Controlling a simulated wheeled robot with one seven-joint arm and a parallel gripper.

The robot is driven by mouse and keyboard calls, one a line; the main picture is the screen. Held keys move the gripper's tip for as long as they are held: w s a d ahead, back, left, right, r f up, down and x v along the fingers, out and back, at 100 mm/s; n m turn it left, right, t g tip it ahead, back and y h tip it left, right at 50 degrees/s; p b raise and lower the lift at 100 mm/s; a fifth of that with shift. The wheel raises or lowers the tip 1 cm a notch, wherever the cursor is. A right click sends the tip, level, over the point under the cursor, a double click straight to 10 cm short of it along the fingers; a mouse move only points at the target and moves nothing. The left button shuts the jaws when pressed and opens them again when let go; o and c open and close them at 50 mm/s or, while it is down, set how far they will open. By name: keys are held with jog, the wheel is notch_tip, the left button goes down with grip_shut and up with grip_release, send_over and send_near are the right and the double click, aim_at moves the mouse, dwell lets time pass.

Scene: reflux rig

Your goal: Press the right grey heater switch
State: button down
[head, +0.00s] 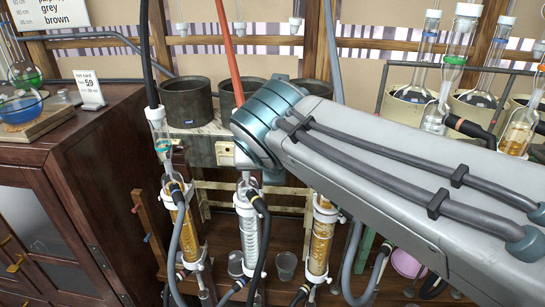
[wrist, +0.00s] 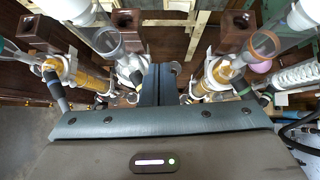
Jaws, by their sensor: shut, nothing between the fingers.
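My gripper (wrist: 158,72) is shut and empty in the wrist view, its dark fingers together between the glass columns. In the head view my arm reaches in from the right, and its wrist end covers the middle of the rig, so the fingers cannot be made out there. Several dark grey heater pots stand at the back: a left one (head: 187,101), a middle one (head: 232,93) and a right one (head: 311,87), partly behind my arm. A small cream plate with a dark spot (head: 225,153) shows below the middle pot. I cannot make out the right grey heater switch.
Condenser columns stand in front: a left amber one (head: 183,232), a clear coiled one (head: 249,235) and a right amber one (head: 319,240), with loose hoses. A wooden cabinet (head: 75,150) is at left. Flasks (head: 460,50) crowd the right.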

jog(key=shift+v, duration=0.95)
jog(key=shift+a, duration=0.2)
jog(key=s+d+f+n+g, duration=0.2)
jog(key=d+f+n, duration=0.6)
jog(key=n, duration=0.9)
jog(key=s+d+f+n+g, duration=0.3)
jog(key=s+d+f+n, duration=0.4)
jog(key=n, duration=1.1)
notch_tip(320, 180, down, 3)
jog(key=shift+s+d+r+n+g, duration=0.1)
jog(key=shift+s+d+n+g, duration=0.25)
jog(key=shift+d, duration=0.55)
jog(key=shift+a, duration=0.1)
